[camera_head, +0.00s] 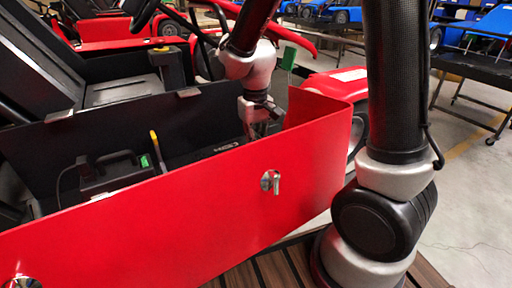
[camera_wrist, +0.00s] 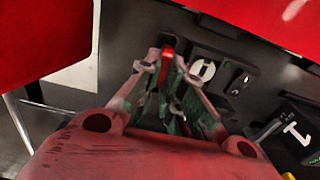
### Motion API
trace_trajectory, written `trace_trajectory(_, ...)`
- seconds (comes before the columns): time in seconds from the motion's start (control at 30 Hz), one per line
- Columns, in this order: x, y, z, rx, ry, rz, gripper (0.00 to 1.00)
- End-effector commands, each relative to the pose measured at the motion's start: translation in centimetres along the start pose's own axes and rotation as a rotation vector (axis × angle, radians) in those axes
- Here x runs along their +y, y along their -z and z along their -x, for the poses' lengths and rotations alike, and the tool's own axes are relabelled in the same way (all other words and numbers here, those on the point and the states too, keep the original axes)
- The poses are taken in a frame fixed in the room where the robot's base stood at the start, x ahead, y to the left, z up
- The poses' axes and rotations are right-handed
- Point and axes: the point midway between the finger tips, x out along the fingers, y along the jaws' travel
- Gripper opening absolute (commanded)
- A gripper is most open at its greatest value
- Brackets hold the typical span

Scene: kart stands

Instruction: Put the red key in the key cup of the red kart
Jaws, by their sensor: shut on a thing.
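My gripper (camera_head: 262,128) reaches down behind the red side panel of the red kart (camera_head: 250,195) in the head view. Its fingertips are largely hidden there. In the wrist view my gripper (camera_wrist: 166,68) is shut on a narrow red piece, which looks like the red key (camera_wrist: 167,55). The key is upright between the fingertips, close to a dark panel. I cannot tell whether it touches anything below. I cannot make out the key cup for certain in either view.
A dark plate with a white round mark (camera_wrist: 203,69) is just right of the fingertips. A black box with a white T-shaped mark (camera_wrist: 297,133) is at the lower right. A black-handled case (camera_head: 110,172) and a yellow-handled tool (camera_head: 154,142) are inside the red panel.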

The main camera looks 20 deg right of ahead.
Motion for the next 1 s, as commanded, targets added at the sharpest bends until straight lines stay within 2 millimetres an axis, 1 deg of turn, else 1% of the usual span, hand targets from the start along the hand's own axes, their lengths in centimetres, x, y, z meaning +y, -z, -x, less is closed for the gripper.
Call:
trace_trajectory(0.03,0.0,-0.1,-0.8,-0.004,-0.001,0.0,0.0)
trace_trajectory(0.13,0.0,-0.1,-1.7,-0.003,-0.001,0.0,0.0)
trace_trajectory(0.5,0.0,0.0,-2.1,0.0,0.0,0.0,0.0)
trace_trajectory(0.53,0.0,0.0,-2.0,0.001,0.0,0.0,0.15)
trace_trajectory(0.6,0.0,0.0,-2.0,0.0,0.0,0.0,0.27)
trace_trajectory(0.63,0.0,0.0,-2.0,0.0,0.0,0.0,0.31)
trace_trajectory(0.9,0.0,0.0,-2.0,0.0,0.0,0.0,0.31)
trace_trajectory(1.0,0.0,0.0,-1.5,0.001,0.0,0.0,0.31)
